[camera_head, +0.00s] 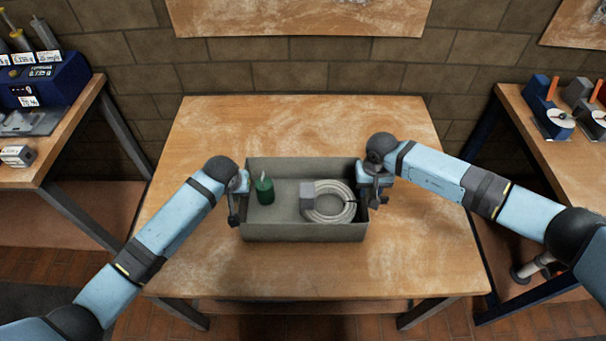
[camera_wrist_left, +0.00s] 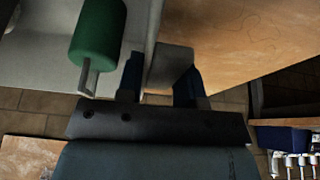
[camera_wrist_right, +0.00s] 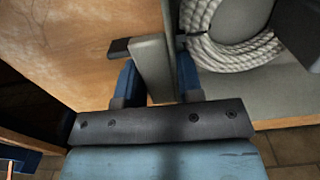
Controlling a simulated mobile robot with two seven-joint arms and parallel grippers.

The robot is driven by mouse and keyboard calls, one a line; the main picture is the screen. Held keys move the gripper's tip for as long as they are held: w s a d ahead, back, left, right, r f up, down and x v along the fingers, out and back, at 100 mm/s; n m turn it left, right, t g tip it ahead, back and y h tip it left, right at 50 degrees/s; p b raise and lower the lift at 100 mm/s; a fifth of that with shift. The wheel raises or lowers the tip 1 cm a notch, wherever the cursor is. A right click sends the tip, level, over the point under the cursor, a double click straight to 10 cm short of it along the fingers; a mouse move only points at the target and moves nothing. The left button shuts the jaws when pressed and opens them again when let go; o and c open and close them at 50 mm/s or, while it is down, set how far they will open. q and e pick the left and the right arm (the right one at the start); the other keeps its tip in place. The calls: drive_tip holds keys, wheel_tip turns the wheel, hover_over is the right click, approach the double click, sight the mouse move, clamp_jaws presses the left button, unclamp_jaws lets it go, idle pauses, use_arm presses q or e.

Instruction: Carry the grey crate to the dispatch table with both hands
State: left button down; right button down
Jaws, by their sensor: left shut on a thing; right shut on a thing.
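The grey crate (camera_head: 300,232) is over the middle of the wooden table (camera_head: 210,125); I cannot tell whether it rests on the top or hangs just above it. My right gripper (camera_head: 370,190) is shut on the right wall, also seen between the fingers in the right wrist view (camera_wrist_right: 157,80).
A side table at the left (camera_head: 60,160) carries a blue device (camera_head: 45,80). Another table at the right (camera_head: 520,110) carries blue devices with dials (camera_head: 555,120). A brick wall (camera_head: 300,75) stands behind. The wooden tabletop around the crate is clear.

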use_arm(q)
drive_tip(key=c, duration=0.8)
unclamp_jaws()
use_arm(e)
drive_tip(key=c, duration=0.8)
unclamp_jaws()
use_arm(q)
drive_tip(key=shift+r, duration=0.1)
use_arm(e)
drive_tip(key=shift+r, duration=0.25)
use_arm(q)
drive_tip(key=v, duration=1.2)
drive_tip(key=shift+s, duration=0.1)
use_arm(e)
wheel_tip(320, 180, up, 12)
drive_tip(key=shift+f, duration=0.2)
